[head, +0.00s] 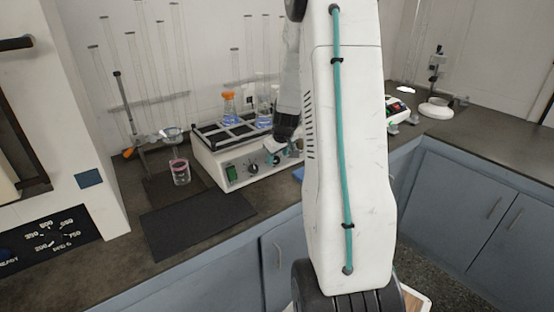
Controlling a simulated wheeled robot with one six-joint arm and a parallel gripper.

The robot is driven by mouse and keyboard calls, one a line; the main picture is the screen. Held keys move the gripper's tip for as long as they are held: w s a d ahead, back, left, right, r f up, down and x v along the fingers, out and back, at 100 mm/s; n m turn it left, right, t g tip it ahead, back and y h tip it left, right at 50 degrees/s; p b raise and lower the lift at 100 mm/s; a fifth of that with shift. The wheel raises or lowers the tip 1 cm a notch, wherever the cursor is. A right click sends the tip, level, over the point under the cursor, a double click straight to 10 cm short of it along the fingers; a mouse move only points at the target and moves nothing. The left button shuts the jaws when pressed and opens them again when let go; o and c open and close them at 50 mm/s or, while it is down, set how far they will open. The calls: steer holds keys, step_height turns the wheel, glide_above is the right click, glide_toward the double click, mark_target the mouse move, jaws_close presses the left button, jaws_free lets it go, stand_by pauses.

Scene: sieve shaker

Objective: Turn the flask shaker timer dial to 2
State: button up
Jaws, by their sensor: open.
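The flask shaker (237,179) is a white box with a dark rack on top, standing on the dark bench left of my arm. Its front panel has a green switch (231,173) at the left, a dark dial (253,169) near the middle, and another dial (275,160) further right, partly covered. I cannot read the scale or tell which dial is the timer. My gripper (279,154) is open at the right part of the panel, close to the right dial. Its fingers are small, and I cannot tell whether they touch the dial.
Flasks with blue liquid, one orange-capped (229,104), stand in the rack. A beaker (180,171) stands left of the shaker, beside a clamp stand (127,110). A dark mat (198,219) lies in front, clear. My arm hides the bench's middle.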

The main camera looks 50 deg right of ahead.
mark_target(275, 160)
steer(key=shift+x, duration=1.35)
steer(key=shift+r, duration=0.1)
steer(key=c, duration=1)
steer(key=shift+o, duration=0.2)
